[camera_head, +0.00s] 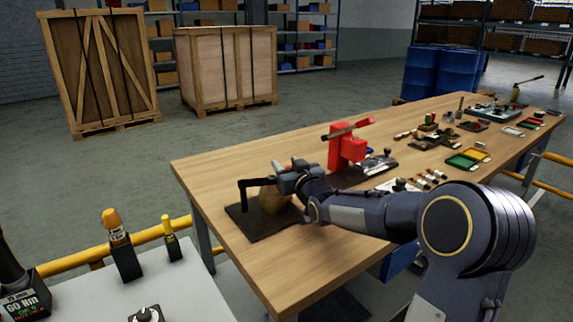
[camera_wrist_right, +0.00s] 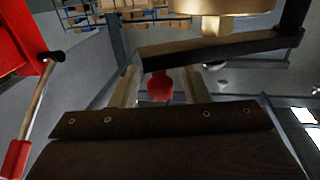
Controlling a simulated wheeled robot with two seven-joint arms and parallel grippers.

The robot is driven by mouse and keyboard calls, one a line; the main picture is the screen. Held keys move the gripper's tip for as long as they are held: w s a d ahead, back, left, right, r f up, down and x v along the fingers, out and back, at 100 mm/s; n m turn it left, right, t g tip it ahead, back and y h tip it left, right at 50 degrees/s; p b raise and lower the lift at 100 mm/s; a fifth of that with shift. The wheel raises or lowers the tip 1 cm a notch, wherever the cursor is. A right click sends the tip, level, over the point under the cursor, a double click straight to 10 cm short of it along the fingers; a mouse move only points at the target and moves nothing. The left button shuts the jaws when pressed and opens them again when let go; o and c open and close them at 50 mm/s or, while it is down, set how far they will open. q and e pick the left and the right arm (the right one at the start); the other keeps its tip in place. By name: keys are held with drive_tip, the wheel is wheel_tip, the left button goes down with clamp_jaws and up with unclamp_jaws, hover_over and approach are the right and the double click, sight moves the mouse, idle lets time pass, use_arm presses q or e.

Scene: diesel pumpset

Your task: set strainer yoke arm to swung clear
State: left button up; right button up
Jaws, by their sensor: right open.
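The strainer (camera_head: 272,201) is a tan, rounded body on a dark base plate (camera_head: 243,224) at the table's near left end. Its black yoke arm (camera_head: 256,182) shows as a cranked bar to the left of my right gripper (camera_head: 288,178). In the right wrist view the yoke arm (camera_wrist_right: 215,44) crosses below the brass-coloured strainer body (camera_wrist_right: 225,6). A red knob (camera_wrist_right: 160,87) shows between the two pale fingers of my right gripper (camera_wrist_right: 160,90), which are apart. I cannot tell whether they touch it. My left gripper is not in view.
A red device (camera_head: 346,150) with a lever stands just beyond my right gripper; its red body (camera_wrist_right: 18,35) shows at the wrist view's left. Several small parts and trays (camera_head: 462,160) lie farther along the wooden table (camera_head: 225,160). The table's far left corner is clear.

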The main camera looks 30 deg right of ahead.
drive_tip(key=shift+w, duration=0.2)
drive_tip(key=shift+c, duration=0.2)
clamp_jaws()
drive_tip(key=shift+a, duration=0.1)
